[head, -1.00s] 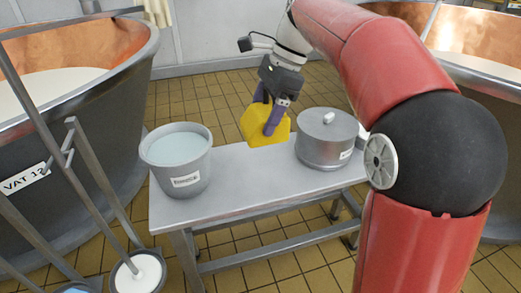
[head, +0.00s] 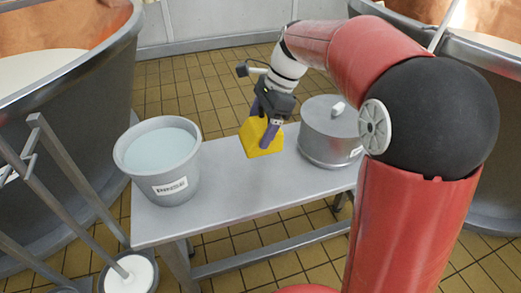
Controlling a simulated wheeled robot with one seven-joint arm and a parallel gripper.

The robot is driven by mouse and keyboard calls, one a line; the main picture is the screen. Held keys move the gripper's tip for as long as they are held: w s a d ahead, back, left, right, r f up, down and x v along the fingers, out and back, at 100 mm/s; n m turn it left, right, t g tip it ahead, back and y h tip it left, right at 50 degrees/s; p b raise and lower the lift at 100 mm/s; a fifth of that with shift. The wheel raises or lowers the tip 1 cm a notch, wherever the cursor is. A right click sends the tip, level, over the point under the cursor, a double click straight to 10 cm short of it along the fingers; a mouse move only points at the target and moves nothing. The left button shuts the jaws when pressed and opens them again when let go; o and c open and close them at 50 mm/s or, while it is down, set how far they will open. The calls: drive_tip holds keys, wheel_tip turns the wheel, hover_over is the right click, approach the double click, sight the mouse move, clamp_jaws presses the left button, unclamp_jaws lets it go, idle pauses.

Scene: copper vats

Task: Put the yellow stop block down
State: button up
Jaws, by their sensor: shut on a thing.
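The yellow stop block (head: 254,138) is in my gripper (head: 265,130), between its purple fingers. The gripper is shut on the block, and the fingers hide part of it. The block is over the far middle of the grey metal table (head: 230,190), between an open bucket and a lidded pot. I cannot tell whether its underside touches the table top.
The open grey bucket (head: 171,188) of pale liquid stands at the table's left. The lidded pot (head: 322,150) stands at its right, close to the block. The table's front middle is clear. Large vats (head: 100,90) flank the table.

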drive_tip(key=shift+f+b, duration=0.4)
drive_tip(key=shift+f, duration=3.1)
drive_tip(key=o, duration=1.3)
drive_tip(key=shift+f, duration=0.15)
